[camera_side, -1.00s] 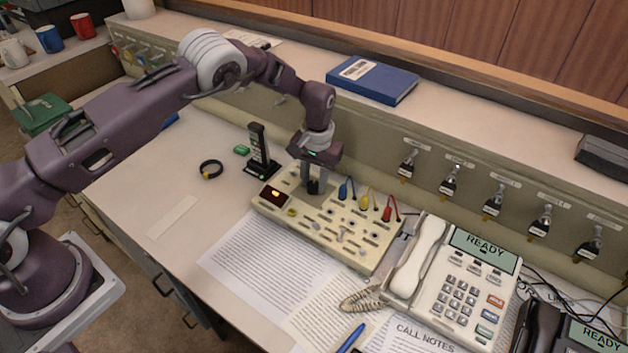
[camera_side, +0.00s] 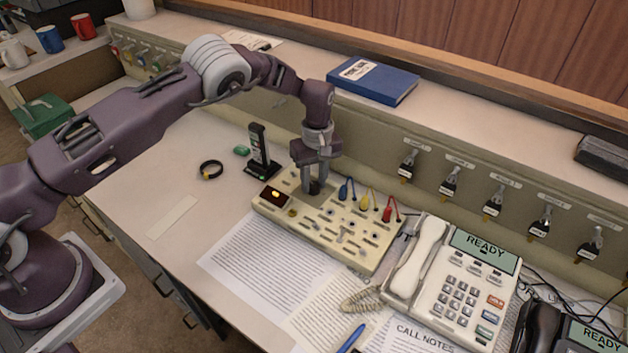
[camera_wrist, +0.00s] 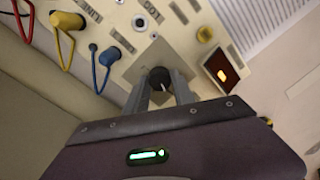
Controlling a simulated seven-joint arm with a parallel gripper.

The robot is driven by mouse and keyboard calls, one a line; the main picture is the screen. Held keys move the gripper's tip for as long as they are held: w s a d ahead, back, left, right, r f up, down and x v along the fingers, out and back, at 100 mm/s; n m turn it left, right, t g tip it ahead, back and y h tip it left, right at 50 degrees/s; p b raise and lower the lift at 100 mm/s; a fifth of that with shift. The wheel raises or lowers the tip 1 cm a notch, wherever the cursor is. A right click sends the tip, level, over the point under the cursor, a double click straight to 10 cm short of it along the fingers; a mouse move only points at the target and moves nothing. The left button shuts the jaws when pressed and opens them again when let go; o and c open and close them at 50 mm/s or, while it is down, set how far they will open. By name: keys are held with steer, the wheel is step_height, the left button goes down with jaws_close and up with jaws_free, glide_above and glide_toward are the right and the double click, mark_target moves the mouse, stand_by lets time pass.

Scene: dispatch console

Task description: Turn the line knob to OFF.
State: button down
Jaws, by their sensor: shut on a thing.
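The line knob is a small dark round knob with a white pointer mark. It sits on the cream console (camera_side: 325,235) near its back left, and in the wrist view the knob (camera_wrist: 159,77) shows between my fingertips. My gripper (camera_side: 313,187) points down over the console and is shut on the knob, one finger on each side; it also shows in the wrist view (camera_wrist: 159,88). The lettering around the knob is hidden or too small to read, so I cannot tell which position the pointer marks.
Blue, yellow and red plugs with cords (camera_side: 366,198) stand just right of my gripper. A dark red display (camera_side: 273,196) is lit at the console's left. A black handset in a stand (camera_side: 261,150) stands behind left. A white telephone (camera_side: 455,285) is at right.

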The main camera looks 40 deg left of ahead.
mark_target(315, 184)
steer(key=shift+n, duration=0.6)
steer(key=c, duration=1.1)
jaws_free()
steer(key=shift+o, duration=0.2)
step_height(315, 184, up, 7)
steer(key=shift+w+d+r, duration=0.1)
steer(key=shift+w, duration=0.05)
